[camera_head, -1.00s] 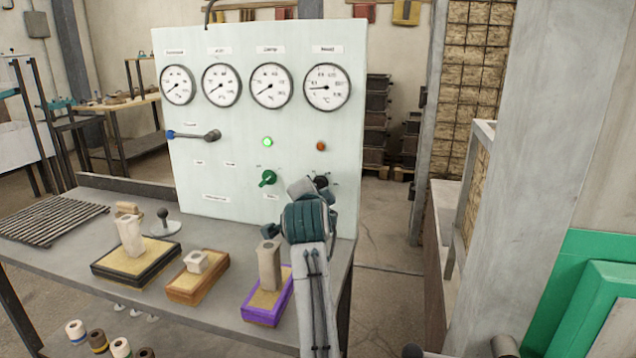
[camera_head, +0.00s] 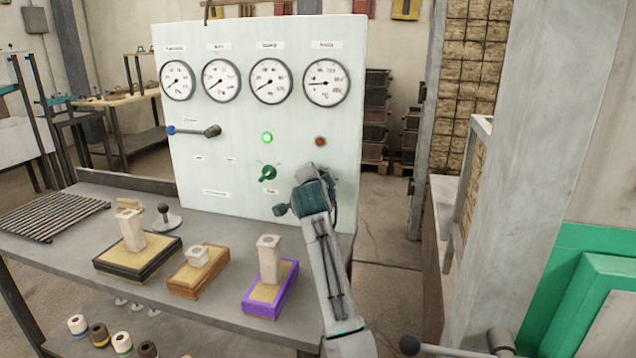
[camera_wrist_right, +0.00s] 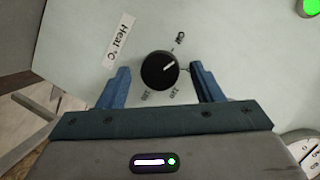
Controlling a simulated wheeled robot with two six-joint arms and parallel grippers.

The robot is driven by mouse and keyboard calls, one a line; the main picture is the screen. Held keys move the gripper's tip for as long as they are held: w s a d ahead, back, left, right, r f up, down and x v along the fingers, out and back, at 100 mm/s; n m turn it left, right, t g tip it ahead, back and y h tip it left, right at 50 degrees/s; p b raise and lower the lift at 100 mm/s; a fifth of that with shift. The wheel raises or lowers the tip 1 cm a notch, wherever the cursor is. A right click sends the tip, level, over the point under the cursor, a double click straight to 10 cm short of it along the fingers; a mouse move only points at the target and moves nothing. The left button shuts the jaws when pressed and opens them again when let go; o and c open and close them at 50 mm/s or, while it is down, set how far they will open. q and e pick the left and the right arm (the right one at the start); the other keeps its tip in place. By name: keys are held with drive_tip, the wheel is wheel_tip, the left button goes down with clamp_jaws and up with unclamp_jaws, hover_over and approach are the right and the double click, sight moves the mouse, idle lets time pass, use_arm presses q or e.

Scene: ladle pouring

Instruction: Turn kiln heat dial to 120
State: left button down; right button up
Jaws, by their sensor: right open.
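The heat dial (camera_wrist_right: 159,71) is a round black knob with a white pointer line on the pale panel. In the head view my right gripper (camera_head: 314,178) is at the panel's lower right and hides the dial. My left gripper is not in view.
The panel (camera_head: 215,150) carries gauges, a green lamp (camera_head: 267,138), a red lamp (camera_head: 320,141), a green knob (camera_head: 267,173) and a blue-tipped lever (camera_head: 193,131). Molds on trays stand on the bench (camera_head: 215,310) below. A concrete pillar (camera_head: 530,150) stands to the right.

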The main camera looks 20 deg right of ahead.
drive_tip(key=c, duration=1)
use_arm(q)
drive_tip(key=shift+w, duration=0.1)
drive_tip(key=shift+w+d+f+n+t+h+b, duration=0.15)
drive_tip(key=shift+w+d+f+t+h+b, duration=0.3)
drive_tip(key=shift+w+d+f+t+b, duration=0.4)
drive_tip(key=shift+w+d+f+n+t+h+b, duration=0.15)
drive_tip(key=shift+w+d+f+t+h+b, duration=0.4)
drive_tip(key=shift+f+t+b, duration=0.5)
use_arm(e)
drive_tip(key=shift+s+d+f+m+t+y, duration=0.15)
drive_tip(key=shift+m+t, duration=0.2)
drive_tip(key=shift+m, duration=0.6)
drive_tip(key=shift+w+a+m+t+y, duration=0.1)
drive_tip(key=shift+m+t, duration=0.3)
drive_tip(key=shift+m, duration=0.6)
drive_tip(key=shift+s+d+f+m+t+y, duration=0.15)
drive_tip(key=shift+m+t, duration=0.2)
drive_tip(key=shift+m, duration=0.6)
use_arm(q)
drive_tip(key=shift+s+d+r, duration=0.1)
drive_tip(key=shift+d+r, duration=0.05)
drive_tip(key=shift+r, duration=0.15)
use_arm(e)
drive_tip(key=shift+w+a+r, duration=0.1)
